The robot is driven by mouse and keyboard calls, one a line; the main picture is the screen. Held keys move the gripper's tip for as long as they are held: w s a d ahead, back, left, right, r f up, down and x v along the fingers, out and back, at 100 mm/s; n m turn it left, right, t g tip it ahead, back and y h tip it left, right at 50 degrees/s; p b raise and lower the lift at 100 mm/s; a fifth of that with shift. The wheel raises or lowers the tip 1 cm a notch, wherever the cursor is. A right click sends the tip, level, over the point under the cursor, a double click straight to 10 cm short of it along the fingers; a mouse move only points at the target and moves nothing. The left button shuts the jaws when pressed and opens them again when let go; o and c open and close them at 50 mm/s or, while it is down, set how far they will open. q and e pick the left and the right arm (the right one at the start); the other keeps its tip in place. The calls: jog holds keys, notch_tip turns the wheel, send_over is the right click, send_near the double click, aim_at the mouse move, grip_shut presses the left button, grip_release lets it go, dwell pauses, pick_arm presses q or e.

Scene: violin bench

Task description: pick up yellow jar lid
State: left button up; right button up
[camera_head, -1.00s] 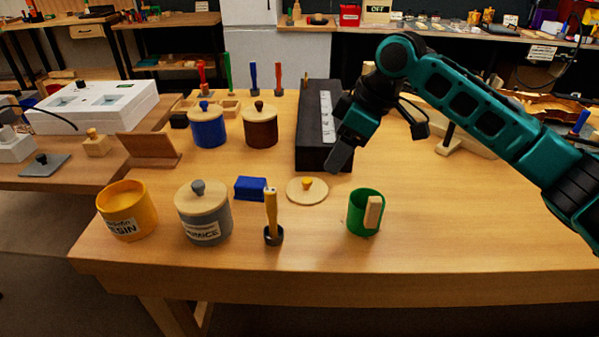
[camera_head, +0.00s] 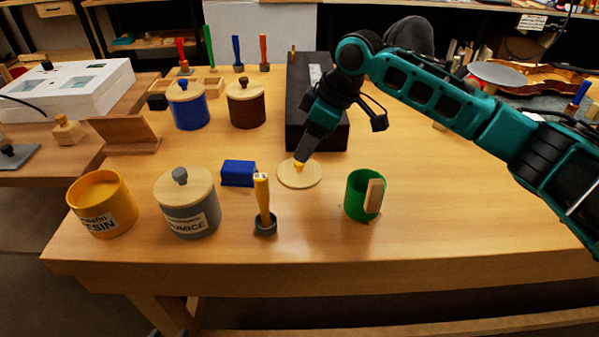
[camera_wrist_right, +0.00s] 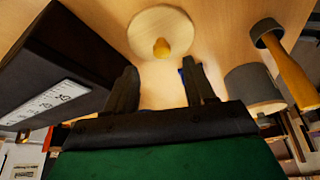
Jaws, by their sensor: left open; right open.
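The yellow jar lid (camera_head: 288,177) is a pale wooden disc with a yellow knob, lying flat on the bench. It also shows in the right wrist view (camera_wrist_right: 160,22), knob toward me. My right gripper (camera_head: 301,158) reaches down from the right, its fingertips at the knob in the head view. In the right wrist view the open fingers (camera_wrist_right: 160,82) have an empty gap, with the knob beyond the tips. The open yellow jar (camera_head: 103,204), labelled "RESIN", stands at the front left. My left gripper is not in view.
A black box (camera_head: 325,130) stands close behind the lid. A blue block (camera_head: 238,173), a yellow-handled brush (camera_head: 263,200) and a grey lidded jar (camera_head: 188,212) are left of it. A green cup (camera_head: 358,195) is to the right. The bench's right side (camera_head: 440,200) is clear.

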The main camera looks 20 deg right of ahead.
aim_at(299, 168)
jog(key=x, duration=0.3)
jog(key=b+x, duration=0.1)
jog(key=shift+s+f, duration=0.25)
jog(key=shift+f, duration=0.1)
grip_shut()
